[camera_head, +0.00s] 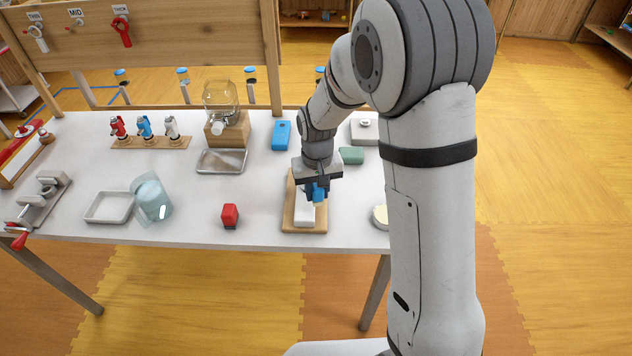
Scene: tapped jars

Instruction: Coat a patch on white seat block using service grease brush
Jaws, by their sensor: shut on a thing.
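The white seat block (303,212) lies on a wooden board (288,222) near the table's front edge, right of centre. My gripper (317,187) is above it, pointing down and shut on a small blue thing with a pale lower end, which looks like the grease brush (319,195). The brush's pale end is over the right part of the block. I cannot tell whether it touches the surface. My gripper and the brush hide part of the block, and no coated patch can be made out.
A red block (230,215) stands left of the board. A round pale dish (380,217), partly hidden by my arm, is to the right. A green block (351,155) and a blue box (281,135) are behind. A tapped jar (220,101) stands farther back.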

